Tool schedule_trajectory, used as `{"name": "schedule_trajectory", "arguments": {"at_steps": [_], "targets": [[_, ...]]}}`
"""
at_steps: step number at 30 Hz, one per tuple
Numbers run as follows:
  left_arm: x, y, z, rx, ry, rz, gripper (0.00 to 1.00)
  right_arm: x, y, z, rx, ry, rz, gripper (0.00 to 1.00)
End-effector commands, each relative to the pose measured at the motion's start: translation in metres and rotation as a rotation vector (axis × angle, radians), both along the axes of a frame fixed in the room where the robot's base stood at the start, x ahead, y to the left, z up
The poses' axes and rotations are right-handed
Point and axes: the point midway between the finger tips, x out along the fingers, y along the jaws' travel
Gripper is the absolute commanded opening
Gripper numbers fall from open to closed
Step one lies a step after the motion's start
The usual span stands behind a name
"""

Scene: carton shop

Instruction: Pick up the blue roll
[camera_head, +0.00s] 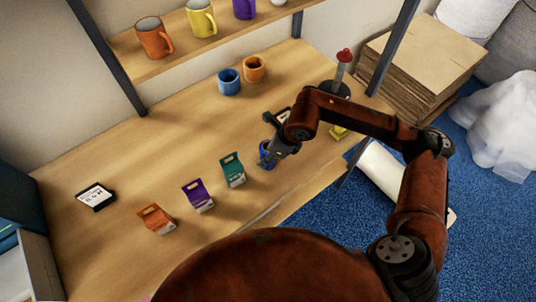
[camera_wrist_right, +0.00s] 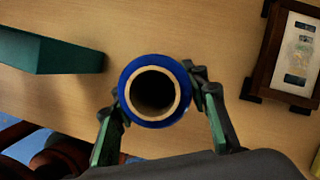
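The blue roll (camera_wrist_right: 128,78) stands upright on the table and shows end-on in the right wrist view, a blue ring around a pale hollow core. In the head view the roll (camera_head: 265,154) is partly hidden by my right gripper (camera_head: 277,152). In the right wrist view my right gripper (camera_wrist_right: 157,92) has one finger on each side of the roll, with the fingertips close against its edges. I cannot tell whether they press on it. My left gripper is not in view.
A teal carton (camera_head: 233,171), a purple carton (camera_head: 198,196) and an orange carton (camera_head: 156,219) stand left of the roll. A framed card (camera_wrist_right: 293,55) is close on its right in the wrist view. Blue (camera_head: 229,82) and orange (camera_head: 254,69) mugs stand behind.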

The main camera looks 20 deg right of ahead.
Motion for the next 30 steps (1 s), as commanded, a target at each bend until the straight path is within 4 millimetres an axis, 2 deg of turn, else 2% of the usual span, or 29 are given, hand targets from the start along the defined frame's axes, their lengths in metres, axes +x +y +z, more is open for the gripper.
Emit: {"name": "schedule_trajectory", "arguments": {"at_steps": [2, 12, 23, 26, 30], "targets": [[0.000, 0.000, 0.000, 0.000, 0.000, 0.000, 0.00, 0.000, 0.000, 0.000, 0.000, 0.000, 0.000, 0.34], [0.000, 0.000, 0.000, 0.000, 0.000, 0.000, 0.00, 0.000, 0.000, 0.000, -0.001, -0.001, 0.000, 0.10], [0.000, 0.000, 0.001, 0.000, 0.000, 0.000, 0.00, 0.001, 0.000, 0.006, 0.001, -0.002, 0.001, 0.10], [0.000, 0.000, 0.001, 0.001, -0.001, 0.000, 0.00, 0.001, 0.000, 0.014, 0.000, -0.003, 0.000, 0.10], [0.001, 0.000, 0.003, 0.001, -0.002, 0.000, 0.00, 0.001, 0.000, 0.036, 0.002, -0.006, 0.000, 0.10]]}}
